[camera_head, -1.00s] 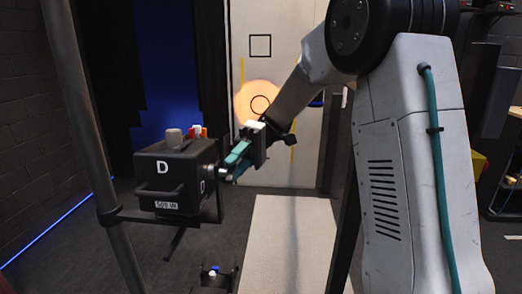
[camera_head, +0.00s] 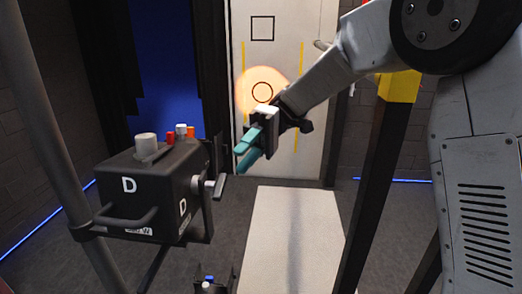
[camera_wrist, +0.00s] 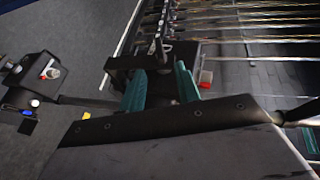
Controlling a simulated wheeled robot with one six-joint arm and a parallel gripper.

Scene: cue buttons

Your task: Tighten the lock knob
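The black box marked D (camera_head: 150,195) is held on a stand at the left in the head view. On its right side is a grey T-shaped handle (camera_head: 216,187), which seems to be the lock knob. My gripper (camera_head: 245,151) is up and to the right of this handle, apart from it in the picture. Its two teal fingers are spread with nothing held between them. In the wrist view the fingers (camera_wrist: 160,76) also stand apart, with a dark bar and upright post (camera_wrist: 160,50) beyond them. I cannot tell whether that post is the knob.
A pale knob (camera_head: 146,143) and red and white buttons (camera_head: 181,131) are on top of the box. A stand pole (camera_head: 45,110) rises at the left. A pale door (camera_head: 285,60) with square and circle marks stands behind. A small device (camera_head: 211,281) is low in front.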

